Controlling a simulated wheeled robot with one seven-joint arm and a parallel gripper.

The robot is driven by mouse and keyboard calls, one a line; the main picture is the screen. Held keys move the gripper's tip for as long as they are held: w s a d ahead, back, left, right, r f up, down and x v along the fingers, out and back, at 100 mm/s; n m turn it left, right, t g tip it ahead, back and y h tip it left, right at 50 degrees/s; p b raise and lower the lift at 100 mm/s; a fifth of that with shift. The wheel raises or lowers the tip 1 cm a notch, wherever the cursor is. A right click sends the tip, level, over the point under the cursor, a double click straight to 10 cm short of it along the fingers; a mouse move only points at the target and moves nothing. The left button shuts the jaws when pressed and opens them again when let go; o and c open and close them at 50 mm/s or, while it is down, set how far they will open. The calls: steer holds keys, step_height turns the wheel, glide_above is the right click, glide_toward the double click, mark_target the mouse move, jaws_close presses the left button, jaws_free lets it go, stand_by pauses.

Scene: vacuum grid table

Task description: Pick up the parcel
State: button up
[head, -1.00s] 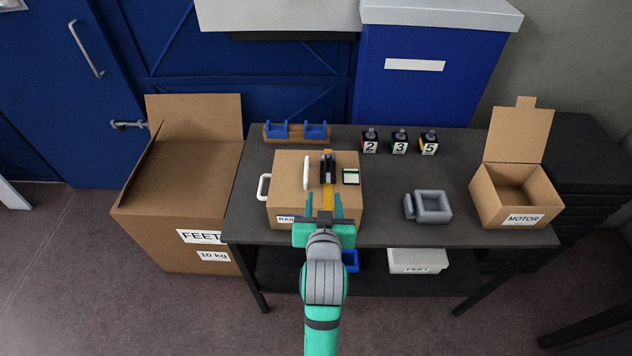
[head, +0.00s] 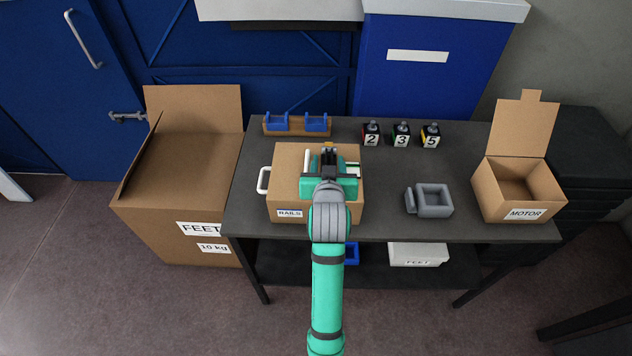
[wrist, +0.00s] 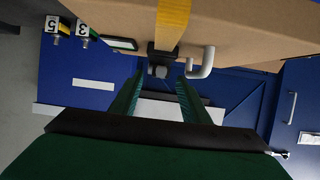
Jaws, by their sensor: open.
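The parcel is a brown cardboard box labelled RAILS (head: 284,190) on the dark table. A yellow strap with a black buckle runs over its top, with white handles on the top and left side. My gripper (head: 334,162) is over the top of the box and hides most of the strap and buckle. In the wrist view the two fingers of my gripper (wrist: 160,80) are apart and empty. The black buckle (wrist: 163,58) on the yellow strap (wrist: 173,22) shows between and just beyond the fingertips, with a white handle (wrist: 203,64) to the right.
A large open FEET box (head: 190,165) stands left of the table. A grey tray (head: 433,200) and an open MOTOR box (head: 517,195) stand to the right.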

mark_target(329, 159)
steer(key=shift+x, duration=1.75)
steer(key=shift+d+f, duration=0.1)
steer(key=shift+f, duration=0.05)
jaws_close()
